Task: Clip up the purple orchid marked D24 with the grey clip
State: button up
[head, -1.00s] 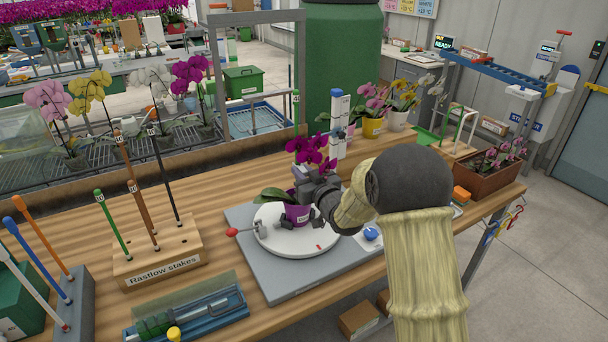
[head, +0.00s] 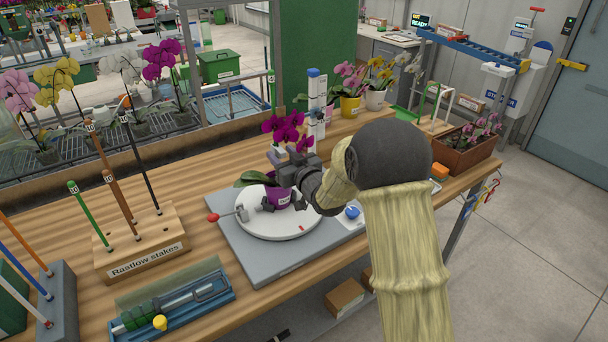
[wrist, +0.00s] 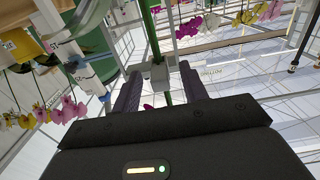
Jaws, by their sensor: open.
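The purple orchid (head: 284,127) stands in a purple pot (head: 279,198) on a white turntable (head: 262,228). The pot's label is partly hidden and too small to read surely. My gripper (head: 285,172) is beside the plant, just below its blooms, and hides part of the stem. In the wrist view, my gripper (wrist: 158,84) is open, its two dark fingers on either side of a green stake (wrist: 152,32). A small grey clip (wrist: 159,71) sits at the stake between the fingertips. Whether it also goes round the stem cannot be told. Purple petals show behind.
A stake block (head: 140,248) and a blue tool tray (head: 205,298) stand left of the turntable's grey base (head: 275,270). A red-knobbed lever (head: 213,218) is at the turntable's left. A blue-and-white post (head: 315,100) and potted orchids stand behind. Bare bench lies between.

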jog(key=b+v, duration=0.3)
jog(key=v, duration=1.3)
jog(key=shift+s, duration=0.2)
jog(key=shift+d, duration=0.1)
jog(key=s+d+f+m+g+h+p, duration=0.2)
jog(key=s+d+m+g+h+p, duration=0.35)
jog(key=d+h, duration=0.4)
jog(key=s+d+g+p, duration=0.1)
jog(key=s+g+p, duration=0.2)
jog(key=s, duration=0.4)
jog(key=s+d+m+g+p, duration=0.1)
jog(key=s+d+g+p, duration=0.1)
jog(key=s, duration=0.5)
jog(key=shift+s+d+r+g+p, duration=0.3)
jog(key=shift+g+p, duration=0.15)
jog(key=shift+g, duration=0.5)
jog(key=shift+h, duration=0.25)
